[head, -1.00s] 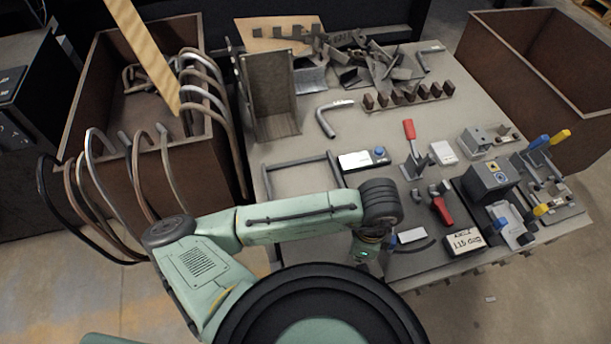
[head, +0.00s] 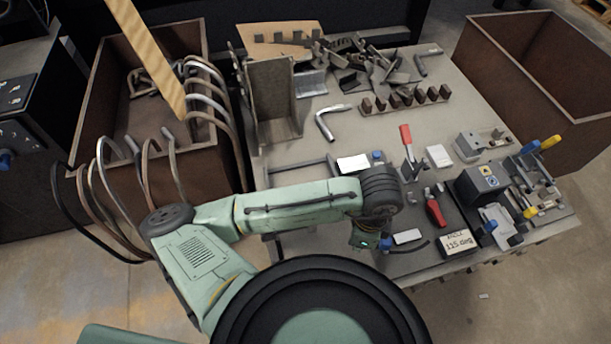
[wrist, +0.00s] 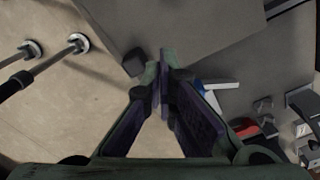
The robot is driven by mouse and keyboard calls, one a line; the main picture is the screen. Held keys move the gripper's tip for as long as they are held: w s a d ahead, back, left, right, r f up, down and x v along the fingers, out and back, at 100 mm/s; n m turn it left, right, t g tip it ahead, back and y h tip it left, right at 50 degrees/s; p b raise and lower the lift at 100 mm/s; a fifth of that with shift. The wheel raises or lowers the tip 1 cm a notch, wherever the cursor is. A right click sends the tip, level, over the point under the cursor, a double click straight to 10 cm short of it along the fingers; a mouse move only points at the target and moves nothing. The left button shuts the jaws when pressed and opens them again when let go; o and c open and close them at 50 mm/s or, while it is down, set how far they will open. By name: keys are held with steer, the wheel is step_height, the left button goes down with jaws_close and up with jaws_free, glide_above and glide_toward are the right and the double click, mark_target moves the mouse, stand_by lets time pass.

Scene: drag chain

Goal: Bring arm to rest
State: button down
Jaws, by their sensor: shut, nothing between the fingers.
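My gripper (wrist: 160,68) fills the middle of the wrist view, its two dark fingers meeting at the tips with nothing between them. In the head view my green arm reaches right across the near left part of the grey workbench (head: 440,77). Its wrist end hangs over the near edge area, and the fingers are hidden there by my own body and wrist. In the wrist view the fingertips point past the bench edge, with pale floor on the left.
A white label block (head: 458,243), a red-handled clamp (head: 434,212) and a dark box (head: 482,185) lie close right of my wrist. A brown bin (head: 84,112) with hanging bent tubes stands left. Another bin (head: 540,62) stands right. Bare floor lies in front.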

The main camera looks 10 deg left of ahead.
step_height(320, 180, up, 2)
steer(key=shift+p, duration=0.55)
